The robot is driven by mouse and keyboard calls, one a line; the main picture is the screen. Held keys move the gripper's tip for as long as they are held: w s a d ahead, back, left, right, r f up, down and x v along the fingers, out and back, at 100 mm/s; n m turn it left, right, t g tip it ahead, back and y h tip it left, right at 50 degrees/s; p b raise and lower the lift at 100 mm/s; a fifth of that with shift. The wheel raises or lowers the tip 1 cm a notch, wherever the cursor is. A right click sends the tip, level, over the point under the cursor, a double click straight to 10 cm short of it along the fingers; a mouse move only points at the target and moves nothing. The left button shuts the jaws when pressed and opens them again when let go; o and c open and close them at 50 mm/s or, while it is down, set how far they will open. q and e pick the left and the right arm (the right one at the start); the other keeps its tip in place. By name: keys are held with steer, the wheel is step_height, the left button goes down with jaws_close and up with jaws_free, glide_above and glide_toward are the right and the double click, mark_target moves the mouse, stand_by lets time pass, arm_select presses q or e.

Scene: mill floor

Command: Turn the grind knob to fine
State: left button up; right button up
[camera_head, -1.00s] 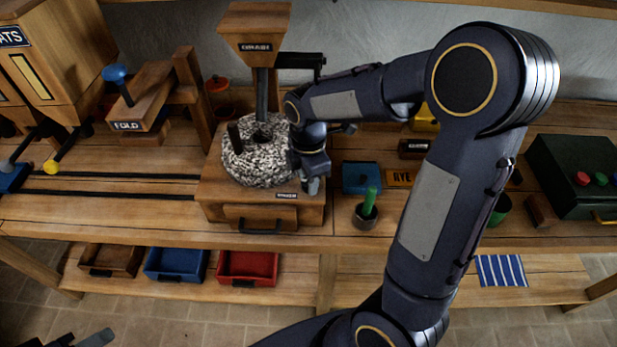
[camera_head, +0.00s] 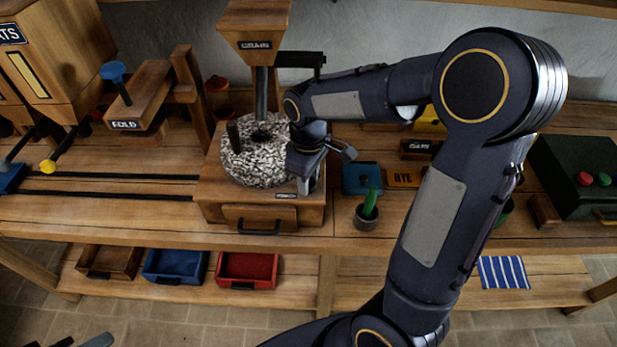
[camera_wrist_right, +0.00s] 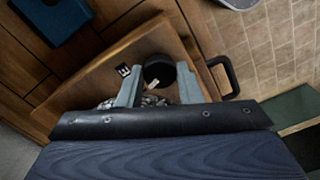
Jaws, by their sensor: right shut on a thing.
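The stone mill (camera_head: 258,160) stands on a wooden base (camera_head: 225,195) with a drawer. My right gripper (camera_head: 308,182) is at the right side of the base, pointing down. In the right wrist view, a dark round knob (camera_wrist_right: 158,70) with a pale mark sits between its two fingers, and the gripper is shut on it. A small label (camera_wrist_right: 123,70) lies beside the knob, partly covered and too small to read surely. The knob is hidden by my gripper in the head view. My left gripper (camera_head: 85,341) shows only partly at the bottom left edge.
A grain hopper (camera_head: 254,25) rises above the mill. A blue box (camera_head: 361,178) and a small pot (camera_head: 366,217) with a green item stand to the right. A press labelled FOLD (camera_head: 145,95) is at left. Coloured drawers (camera_head: 247,268) lie on the lower shelf.

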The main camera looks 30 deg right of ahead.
steer(key=shift+m, duration=1.7)
steer(key=o, duration=1)
steer(key=shift+r, duration=0.1)
step_height(320, 180, up, 8)
steer(key=shift+f+b, duration=0.15)
steer(key=shift+b, duration=0.15)
steer(key=shift+m, duration=0.3)
